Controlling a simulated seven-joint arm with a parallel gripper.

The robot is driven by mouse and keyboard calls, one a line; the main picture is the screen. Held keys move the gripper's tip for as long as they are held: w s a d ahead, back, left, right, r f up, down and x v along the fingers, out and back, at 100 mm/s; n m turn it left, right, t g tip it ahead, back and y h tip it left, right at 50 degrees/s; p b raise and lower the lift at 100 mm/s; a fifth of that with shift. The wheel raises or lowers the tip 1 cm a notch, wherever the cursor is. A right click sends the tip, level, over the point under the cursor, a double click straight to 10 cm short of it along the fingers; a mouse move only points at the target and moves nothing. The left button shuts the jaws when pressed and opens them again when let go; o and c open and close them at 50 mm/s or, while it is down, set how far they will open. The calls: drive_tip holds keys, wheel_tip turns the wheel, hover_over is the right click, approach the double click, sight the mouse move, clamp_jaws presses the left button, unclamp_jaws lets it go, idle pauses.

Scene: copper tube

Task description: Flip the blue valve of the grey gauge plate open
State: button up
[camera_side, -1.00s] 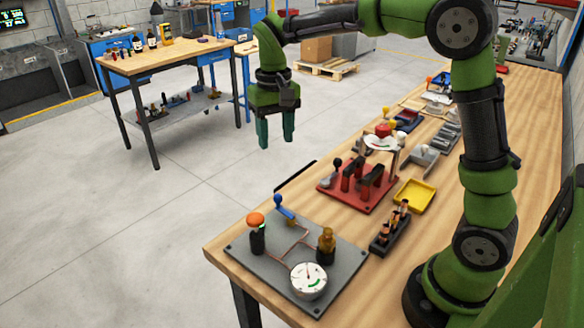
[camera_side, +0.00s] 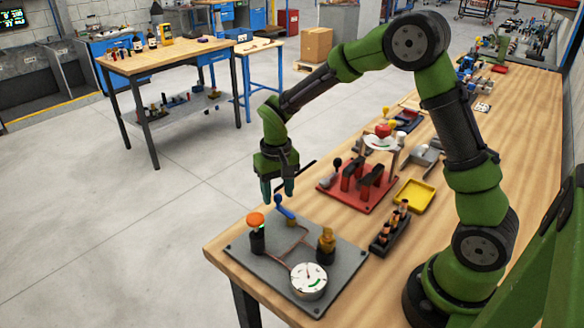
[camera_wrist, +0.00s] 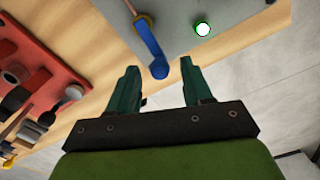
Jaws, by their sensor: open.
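The grey gauge plate (camera_side: 262,272) lies at the near end of the wooden bench. It bears a white dial gauge (camera_side: 309,280), an orange-topped knob (camera_side: 256,221), a brass fitting (camera_side: 326,243) and copper tubing. The blue valve lever (camera_side: 284,210) stands at the plate's far edge, tilted up. My gripper (camera_side: 277,193) points down just above and behind the lever. In the wrist view the blue lever (camera_wrist: 151,47) reaches toward the gap between my open green fingers (camera_wrist: 162,76). Its rounded end is near the fingertips; contact cannot be told.
A red plate (camera_side: 354,198) with black clamps lies farther along the bench, left in the wrist view. A black holder (camera_side: 389,231) and a yellow tray (camera_side: 414,195) are to the right. The bench's left edge is close, with open floor beyond.

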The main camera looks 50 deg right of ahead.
sight(277, 196)
clamp_jaws()
drive_tip(key=shift+a+n, duration=0.25)
drive_tip(key=shift+n, duration=0.35)
unclamp_jaws()
drive_tip(key=shift+r, duration=0.1)
wheel_tip(277, 196, up, 17)
idle(0.4)
